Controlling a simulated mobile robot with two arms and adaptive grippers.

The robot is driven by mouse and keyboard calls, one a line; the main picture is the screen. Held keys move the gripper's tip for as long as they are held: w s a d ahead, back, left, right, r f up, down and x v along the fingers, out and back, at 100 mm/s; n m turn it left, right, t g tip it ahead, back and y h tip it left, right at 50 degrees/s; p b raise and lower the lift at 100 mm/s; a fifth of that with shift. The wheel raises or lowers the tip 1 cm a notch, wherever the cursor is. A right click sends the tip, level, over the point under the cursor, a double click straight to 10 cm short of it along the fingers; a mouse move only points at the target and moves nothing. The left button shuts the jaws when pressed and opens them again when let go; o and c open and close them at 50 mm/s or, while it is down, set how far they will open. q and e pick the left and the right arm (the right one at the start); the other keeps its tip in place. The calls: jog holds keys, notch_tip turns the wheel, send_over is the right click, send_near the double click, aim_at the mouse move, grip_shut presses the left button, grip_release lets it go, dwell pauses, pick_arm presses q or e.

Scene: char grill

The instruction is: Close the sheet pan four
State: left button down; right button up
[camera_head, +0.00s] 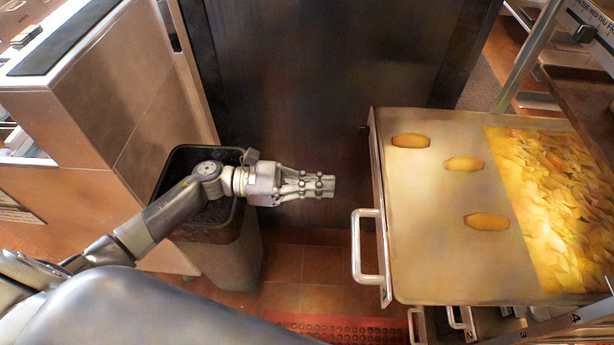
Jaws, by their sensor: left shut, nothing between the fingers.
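A sheet pan (440,245) extends out of a rack at the right, with a silver handle (358,258) on its left edge. Its flat top bears several orange-brown oval pieces and a wide patch of yellow chip-like food. A label "4" shows on the rack rail at the lower right, below the pan. My left gripper (333,187) is shut and empty, pointing right. In the picture it is left of the pan and above the handle, apart from both. My right gripper is not in view.
A dark bin (240,255) stands under my left forearm. A tiled counter (120,85) is at the left. Lower handles (460,318) show beneath the pan. A red mat (340,328) lies on the tiled floor. The gap between gripper and pan is clear.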

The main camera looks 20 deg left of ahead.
aim_at(514, 193)
pick_arm(q)
jog(key=p+x, duration=0.1)
jog(key=x, duration=0.2)
jog(key=p+x, duration=0.1)
jog(key=x, duration=0.2)
jog(key=shift+w+d+r+p, duration=0.1)
jog(key=shift+d+r+p, duration=0.1)
jog(key=shift+d+p, duration=0.15)
jog(key=shift+w+d+f+p, duration=0.2)
jog(key=shift+d+p, duration=0.1)
jog(key=shift+d, duration=0.35)
jog(key=shift+d, duration=0.15)
jog(key=shift+d+b, duration=0.2)
jog(key=shift+b, duration=0.1)
jog(key=b+x, duration=1.4)
jog(key=x, duration=1.7)
jog(key=shift+w+f+b, duration=0.1)
jog(key=shift+b, duration=0.3)
jog(key=shift+w+d, duration=0.1)
jog(key=shift+d, duration=0.25)
jog(key=shift+r, duration=0.3)
